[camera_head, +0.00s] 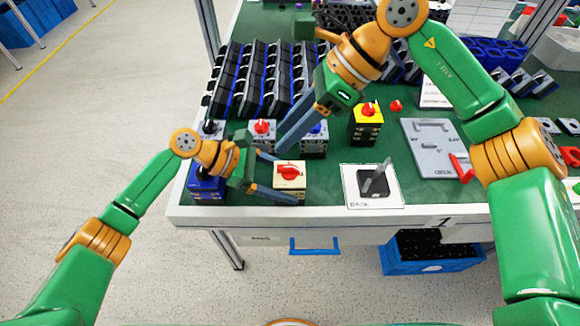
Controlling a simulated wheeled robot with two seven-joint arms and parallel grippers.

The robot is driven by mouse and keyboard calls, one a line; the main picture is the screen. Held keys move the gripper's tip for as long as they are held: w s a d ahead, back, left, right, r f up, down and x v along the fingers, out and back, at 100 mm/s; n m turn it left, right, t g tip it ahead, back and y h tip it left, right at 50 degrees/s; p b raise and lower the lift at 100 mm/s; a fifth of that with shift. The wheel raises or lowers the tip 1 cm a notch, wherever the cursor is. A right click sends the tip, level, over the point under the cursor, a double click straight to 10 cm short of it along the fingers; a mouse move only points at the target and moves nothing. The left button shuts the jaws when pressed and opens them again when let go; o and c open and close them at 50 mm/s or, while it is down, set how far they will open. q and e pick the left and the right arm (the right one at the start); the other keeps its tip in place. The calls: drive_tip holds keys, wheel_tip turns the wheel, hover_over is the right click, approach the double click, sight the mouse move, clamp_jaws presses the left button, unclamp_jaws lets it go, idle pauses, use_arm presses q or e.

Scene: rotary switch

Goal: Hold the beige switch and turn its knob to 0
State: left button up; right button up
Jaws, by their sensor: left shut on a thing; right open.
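The beige switch (280,184) stands near the front edge of the table, with a red knob (290,172) on top. My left gripper (287,180) comes in from the left and is shut on the beige switch, one finger along its far side and one along its near side. The knob stays uncovered between the fingers. Its exact setting is too small to read. My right gripper (283,144) is open and empty. It slants down from the upper right, its fingertips just behind the beige switch in the picture and apart from the knob.
A blue switch (207,190) stands left of the beige one. Grey switches with red (262,128) and blue (315,135) knobs stand behind. A yellow-topped switch (366,118) and a white plate with a grey lever (356,200) are to the right. Black rows (265,75) fill the back.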

sight(294, 167)
drive_tip(key=shift+n+t+h, duration=0.3)
drive_tip(key=shift+t+h, duration=0.1)
drive_tip(key=shift+h, duration=0.3)
drive_tip(key=f, duration=0.3)
drive_tip(key=d+f, duration=0.1)
drive_tip(key=f, duration=0.5)
drive_tip(key=shift+w+d+f, duration=0.15)
drive_tip(key=shift+w+d, duration=0.15)
drive_tip(key=shift+w, duration=0.1)
clamp_jaws()
